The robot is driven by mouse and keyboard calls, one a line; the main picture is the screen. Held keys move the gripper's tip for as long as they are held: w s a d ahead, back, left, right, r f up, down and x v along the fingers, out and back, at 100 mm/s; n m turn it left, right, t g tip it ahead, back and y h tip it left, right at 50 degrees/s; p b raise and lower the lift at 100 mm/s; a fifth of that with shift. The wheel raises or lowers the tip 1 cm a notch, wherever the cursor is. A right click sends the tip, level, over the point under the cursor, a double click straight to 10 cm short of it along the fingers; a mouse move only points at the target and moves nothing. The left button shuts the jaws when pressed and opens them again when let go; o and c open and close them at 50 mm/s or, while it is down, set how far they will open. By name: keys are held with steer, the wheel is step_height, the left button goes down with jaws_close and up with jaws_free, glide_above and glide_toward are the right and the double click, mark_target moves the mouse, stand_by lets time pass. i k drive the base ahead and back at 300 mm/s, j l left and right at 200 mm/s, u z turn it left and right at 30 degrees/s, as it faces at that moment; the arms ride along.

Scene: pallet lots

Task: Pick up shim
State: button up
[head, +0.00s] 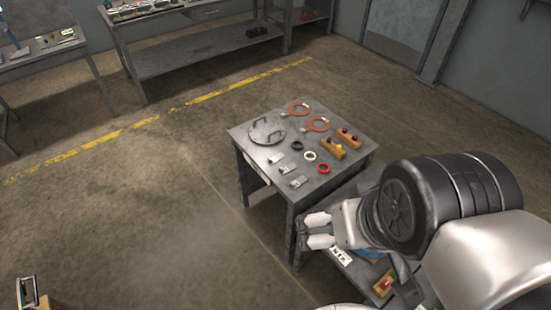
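Several small flat grey metal pieces lie in a row on the grey metal table; one grey piece (288,168) is in the middle of that row and another (297,181) is nearer the front edge. They may be the shims, but I cannot tell for certain at this size. My gripper (318,231) is in front of the table's front right side, lower in the picture than the grey pieces and apart from them. Its two pale fingers point left with a gap between them, and nothing shows in the gap.
A lower surface with more items is partly hidden behind my arm. Open floor lies left.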

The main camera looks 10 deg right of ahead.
mark_target(286, 170)
steer(key=i+j+z, duration=0.15)
steer(key=i+j, duration=0.15)
steer(key=i+j+z, duration=0.2)
steer(key=i+j, duration=0.15)
steer(key=i+j+z, duration=0.35)
steer(key=i+j, duration=0.15)
steer(key=j, duration=0.3)
steer(key=i+j+z, duration=0.15)
steer(key=j, duration=0.3)
steer(key=i, duration=0.1)
